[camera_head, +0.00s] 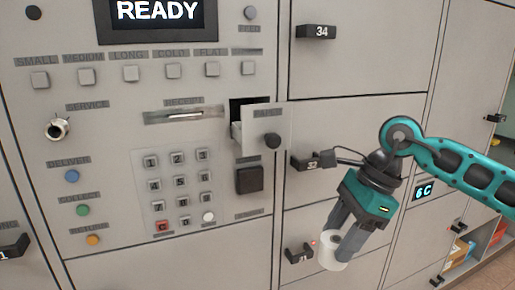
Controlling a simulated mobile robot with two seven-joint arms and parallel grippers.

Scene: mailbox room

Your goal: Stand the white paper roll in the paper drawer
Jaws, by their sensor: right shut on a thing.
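The white paper roll (333,252) is held between the fingertips of my right gripper (342,240), at the lower middle of the head view. My right gripper is shut on it and points down, in front of the locker doors. The roll's open core shows on its upper face. The paper drawer (268,127) is pulled out from the panel, with a dark knob on its front. It is up and to the left of the roll, clearly apart from it. Its inside is mostly hidden by its front. My left gripper is out of view.
The control panel has a keypad (181,187), a receipt slot (186,114) and a READY screen (154,12). An open compartment with boxes (458,252) is at the lower right.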

